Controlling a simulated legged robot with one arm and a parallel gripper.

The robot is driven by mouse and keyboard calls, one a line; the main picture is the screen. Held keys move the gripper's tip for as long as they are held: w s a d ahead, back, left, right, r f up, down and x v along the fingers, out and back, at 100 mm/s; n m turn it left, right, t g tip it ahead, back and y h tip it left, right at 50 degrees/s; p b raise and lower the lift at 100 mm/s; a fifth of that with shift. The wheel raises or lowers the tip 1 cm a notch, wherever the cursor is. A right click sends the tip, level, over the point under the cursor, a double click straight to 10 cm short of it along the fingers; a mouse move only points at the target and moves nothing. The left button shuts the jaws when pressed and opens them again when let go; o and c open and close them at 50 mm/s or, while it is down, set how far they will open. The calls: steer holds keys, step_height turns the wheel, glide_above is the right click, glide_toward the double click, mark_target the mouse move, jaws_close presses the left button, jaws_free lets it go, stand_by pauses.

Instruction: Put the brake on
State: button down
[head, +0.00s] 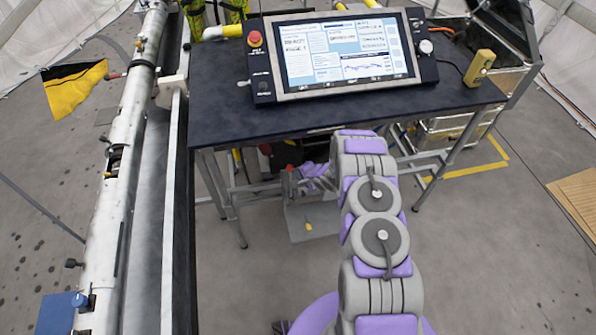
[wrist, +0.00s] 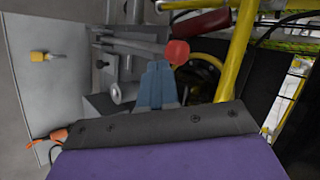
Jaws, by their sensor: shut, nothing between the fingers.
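A lever with a red knob (wrist: 178,52) shows in the wrist view, at the end of grey metal bars (wrist: 130,43). I take it for the brake lever. My gripper (wrist: 157,70) is shut and empty, its blue-grey fingertips close beside the knob and the bars. I cannot tell whether they touch. In the head view my gripper (head: 297,175) is under the dark table, beside a small red part. My arm and the tabletop hide most of the mechanism there.
The dark table (head: 230,120) carries a screen (head: 345,52) and a red stop button (head: 254,38). A yellow bar (wrist: 238,50) stands near the knob. A metal plate (wrist: 22,85) with a yellow-handled part lies at the left of the wrist view. A long pipe (head: 125,150) runs along the left.

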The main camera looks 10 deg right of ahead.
steer(key=shift+d+f+p+v, duration=0.4)
steer(key=shift+p+v, duration=0.65)
steer(key=shift+v, duration=4.7)
steer(key=s+d+r+n+g+h, duration=0.1)
steer(key=d+r+n+h, duration=0.1)
steer(key=r, duration=0.6)
steer(key=s+d+r+n+g+h, duration=0.1)
steer(key=d+r+n+h, duration=0.1)
steer(key=r, duration=0.5)
steer(key=s+r+n+g+h, duration=0.2)
steer(key=s+r+g, duration=0.1)
steer(key=s+r, duration=0.75)
steer(key=s+a+r+n+g, duration=0.1)
steer(key=s+r, duration=0.4)
steer(key=s, duration=0.6)
steer(key=s+a+r+n+g+y, duration=0.1)
steer(key=s+a+r, duration=0.4)
steer(key=s, duration=0.5)
steer(key=s+a+r+n+g, duration=0.3)
steer(key=s+a+r+n, duration=0.1)
steer(key=s, duration=0.7)
steer(key=shift+s+a+r+n+y, duration=0.2)
steer(key=shift+s+r+n+y, duration=0.15)
steer(key=shift+r, duration=0.45)
